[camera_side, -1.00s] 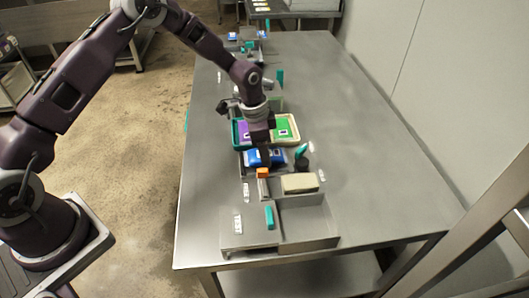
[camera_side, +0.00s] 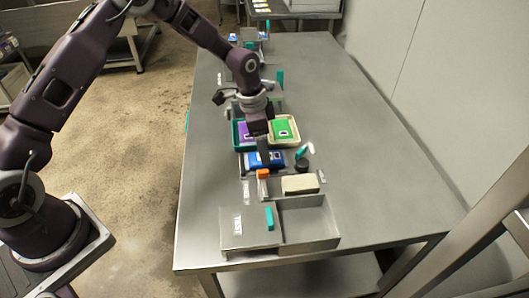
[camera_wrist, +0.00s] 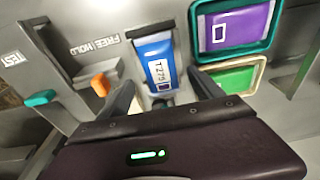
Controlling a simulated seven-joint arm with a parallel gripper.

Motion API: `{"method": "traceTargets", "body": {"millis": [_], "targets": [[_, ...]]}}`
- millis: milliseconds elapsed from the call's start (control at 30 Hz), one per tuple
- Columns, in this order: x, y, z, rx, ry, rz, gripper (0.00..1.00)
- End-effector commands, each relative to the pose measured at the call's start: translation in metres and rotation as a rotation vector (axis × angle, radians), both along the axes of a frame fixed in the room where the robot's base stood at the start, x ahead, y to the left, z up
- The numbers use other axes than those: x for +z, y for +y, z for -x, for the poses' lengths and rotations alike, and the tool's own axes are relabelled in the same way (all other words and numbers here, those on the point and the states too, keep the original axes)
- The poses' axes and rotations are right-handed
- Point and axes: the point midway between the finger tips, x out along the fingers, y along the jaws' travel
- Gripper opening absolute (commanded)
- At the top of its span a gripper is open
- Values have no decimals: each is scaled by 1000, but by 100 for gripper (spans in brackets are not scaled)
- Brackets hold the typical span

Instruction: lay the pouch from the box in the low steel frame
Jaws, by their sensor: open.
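A blue pouch (camera_side: 276,157) with a white label lies flat in a low grey steel frame, in front of the two boxes. In the wrist view, the pouch (camera_wrist: 156,55) shows its label reading T275, and the frame's grey rim (camera_wrist: 134,34) shows beside it. A purple pouch (camera_wrist: 238,27) lies in a teal box (camera_wrist: 198,55), and a green pouch (camera_wrist: 232,80) lies in a cream box (camera_wrist: 262,64). My gripper (camera_wrist: 165,95) is open, its fingers either side of the blue pouch's near end. I cannot tell whether they touch it.
An orange knob (camera_wrist: 100,84) stands by the FREE and HOLD markings. A teal-handled lever (camera_wrist: 40,98) stands near the TEST marking. A beige block (camera_side: 300,184) and a steel tray (camera_side: 318,232) are at the table's near end. The table's right side is clear.

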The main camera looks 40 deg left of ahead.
Motion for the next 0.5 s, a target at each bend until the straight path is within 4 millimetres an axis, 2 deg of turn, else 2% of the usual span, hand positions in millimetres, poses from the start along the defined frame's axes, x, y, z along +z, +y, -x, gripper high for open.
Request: {"method": "traceTargets", "body": {"millis": [33, 100, 233, 367, 500], "targets": [[16, 3, 0, 2, -5, -1, 76], [34, 5, 3, 2, -5, -2, 76], [62, 8, 6, 0, -4, -1, 76], [77, 10, 8, 0, -1, -1, 76], [80, 10, 9, 0, -1, -1, 76]]}}
